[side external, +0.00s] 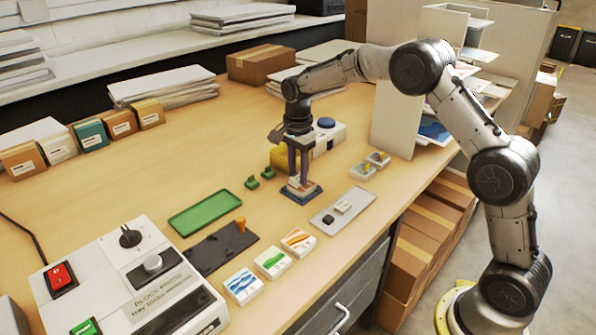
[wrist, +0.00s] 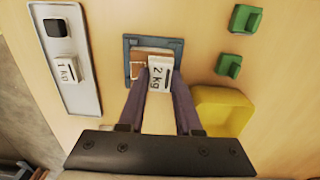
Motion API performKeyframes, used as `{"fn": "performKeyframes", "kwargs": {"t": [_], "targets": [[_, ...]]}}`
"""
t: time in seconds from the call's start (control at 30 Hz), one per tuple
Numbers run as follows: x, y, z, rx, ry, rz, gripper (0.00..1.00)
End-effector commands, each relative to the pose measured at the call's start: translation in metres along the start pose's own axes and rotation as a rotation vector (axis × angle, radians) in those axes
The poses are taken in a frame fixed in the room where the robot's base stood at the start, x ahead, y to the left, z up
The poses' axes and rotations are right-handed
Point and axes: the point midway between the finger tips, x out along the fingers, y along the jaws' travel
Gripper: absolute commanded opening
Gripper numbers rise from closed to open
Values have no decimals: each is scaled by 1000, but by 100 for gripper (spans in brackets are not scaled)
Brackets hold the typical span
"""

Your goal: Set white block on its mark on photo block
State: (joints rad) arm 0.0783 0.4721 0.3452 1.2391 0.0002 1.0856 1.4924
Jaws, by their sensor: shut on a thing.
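My gripper (wrist: 162,72) is shut on a white block (wrist: 159,80) marked "2 kg". In the side view my gripper (side external: 299,177) points down at a blue-grey square tray (side external: 311,194). In the wrist view this tray (wrist: 128,47) holds a brown and white block (wrist: 151,52), which appears to be the photo block. A pale outlined mark (wrist: 137,71) shows on its left part. The white block overlaps the right part of that block and is slightly turned against it. I cannot tell whether they touch. The fingers hide part of both.
A grey tray (side external: 358,196) holds a "1 kg" block (wrist: 65,70) and a black cube (wrist: 55,27). Green pieces (side external: 252,182) and a yellow object (wrist: 222,108) are close by.

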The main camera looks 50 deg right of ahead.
Motion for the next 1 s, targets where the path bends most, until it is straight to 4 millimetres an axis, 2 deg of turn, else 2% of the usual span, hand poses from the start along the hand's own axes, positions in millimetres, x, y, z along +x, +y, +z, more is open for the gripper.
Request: {"fn": "performKeyframes", "kwargs": {"t": [0.17,0.2,0.27,0.67,1.0], "targets": [[0,0,0,0,0,0,0],[0,0,0,0,0,0,37],[0,0,0,0,0,0,46],[-2,0,0,0,0,-1,46],[-14,0,0,0,0,-2,46]]}}
